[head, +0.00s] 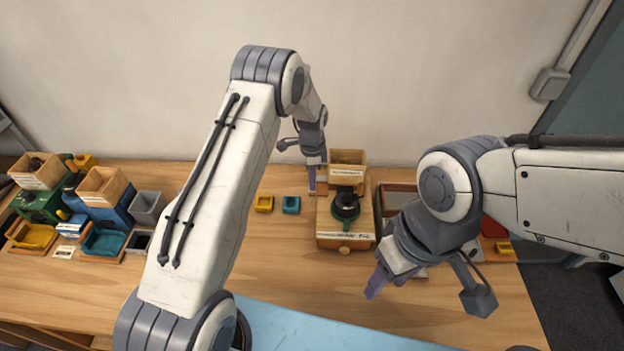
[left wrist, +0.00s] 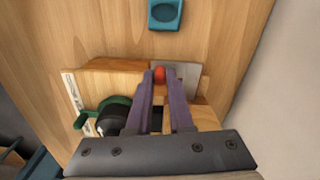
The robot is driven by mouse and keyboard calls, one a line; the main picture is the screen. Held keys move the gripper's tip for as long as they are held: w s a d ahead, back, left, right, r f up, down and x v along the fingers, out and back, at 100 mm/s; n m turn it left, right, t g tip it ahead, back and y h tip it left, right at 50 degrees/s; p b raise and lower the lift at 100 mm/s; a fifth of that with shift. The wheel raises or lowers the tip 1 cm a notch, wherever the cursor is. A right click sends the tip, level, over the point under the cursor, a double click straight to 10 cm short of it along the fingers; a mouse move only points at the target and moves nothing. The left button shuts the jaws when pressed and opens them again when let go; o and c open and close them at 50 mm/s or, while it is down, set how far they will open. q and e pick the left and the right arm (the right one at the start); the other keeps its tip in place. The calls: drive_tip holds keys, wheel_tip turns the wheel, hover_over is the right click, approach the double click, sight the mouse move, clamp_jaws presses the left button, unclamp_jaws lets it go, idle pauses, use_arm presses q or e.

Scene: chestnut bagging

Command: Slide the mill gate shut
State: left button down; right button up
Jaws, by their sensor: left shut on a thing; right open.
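The mill (head: 345,225) is a wooden box with a dark round part and green trim, in the middle of the table; a wooden hopper (head: 347,157) stands at its back. In the left wrist view, the gate is a grey metal plate (left wrist: 188,72) at the side of the mill (left wrist: 105,85), with an orange-red knob (left wrist: 160,72). My left gripper (head: 312,183) is at the mill's left side, its purple fingers (left wrist: 160,85) shut on the knob. The fingers hide part of the gate. My right gripper (head: 388,280) is open and empty, above the table right of the mill.
A yellow cup (head: 264,203) and a teal cup (head: 290,205) stand left of the mill. Green and blue machines (head: 120,208) and a grey bin (head: 147,207) are at the far left. A tray (head: 400,187) is right of the mill. A light blue mat (head: 320,330) lies in front.

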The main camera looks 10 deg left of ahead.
use_arm(q)
drive_tip(key=shift+d, duration=0.1)
idle(0.5)
drive_tip(key=shift+w+d+f+b, duration=0.15)
drive_tip(key=shift+d+b, duration=0.2)
drive_tip(key=shift+d, duration=0.2)
drive_tip(key=shift+w+d+r+b, duration=0.1)
drive_tip(key=shift+w+d+b, duration=0.05)
drive_tip(key=shift+d+b, duration=0.3)
drive_tip(key=shift+d, duration=0.4)
drive_tip(key=shift+a, duration=0.1)
drive_tip(key=c, duration=0.8)
unclamp_jaws()
drive_tip(key=shift+r, duration=0.2)
